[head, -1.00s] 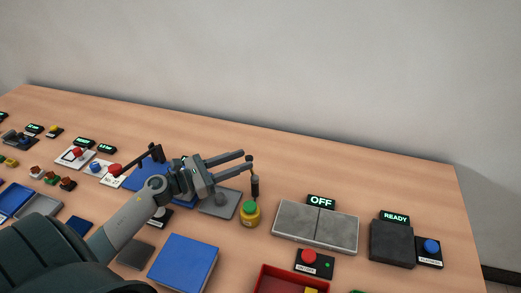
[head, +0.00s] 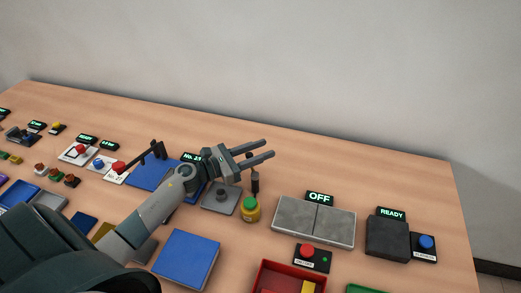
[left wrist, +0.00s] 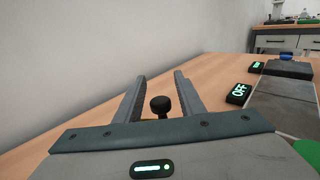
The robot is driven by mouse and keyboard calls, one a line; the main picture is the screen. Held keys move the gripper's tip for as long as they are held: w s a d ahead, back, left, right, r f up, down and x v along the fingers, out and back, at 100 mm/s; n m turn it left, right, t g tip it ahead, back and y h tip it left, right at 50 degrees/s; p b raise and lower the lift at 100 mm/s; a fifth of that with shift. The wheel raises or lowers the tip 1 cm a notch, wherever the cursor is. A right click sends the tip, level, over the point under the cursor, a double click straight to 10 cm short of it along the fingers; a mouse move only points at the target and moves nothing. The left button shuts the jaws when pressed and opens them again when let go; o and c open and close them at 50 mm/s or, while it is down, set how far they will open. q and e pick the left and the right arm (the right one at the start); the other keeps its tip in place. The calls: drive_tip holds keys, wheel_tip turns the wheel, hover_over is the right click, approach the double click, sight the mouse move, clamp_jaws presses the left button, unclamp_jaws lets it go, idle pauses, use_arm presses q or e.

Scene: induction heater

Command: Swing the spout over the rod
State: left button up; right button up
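My left gripper (head: 267,148) is open, its two fingers apart and pointing right above the table. A black upright part (head: 255,183) stands below the fingers, next to a yellow-and-green round piece (head: 250,209); its top is hidden by the gripper in the head view. In the left wrist view, a black knob (left wrist: 160,104) shows between the two open fingers (left wrist: 158,92), with no clear contact. Another dark, arm-like part (head: 151,152) stands behind the blue plate (head: 148,178). I cannot tell for sure which of these is the spout or the rod. My right gripper is out of view.
A dark block (head: 388,238) stands farther right. A red tray (head: 285,280) is at the front. The table's back strip is clear.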

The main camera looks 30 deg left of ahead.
use_arm(q)
clamp_jaws()
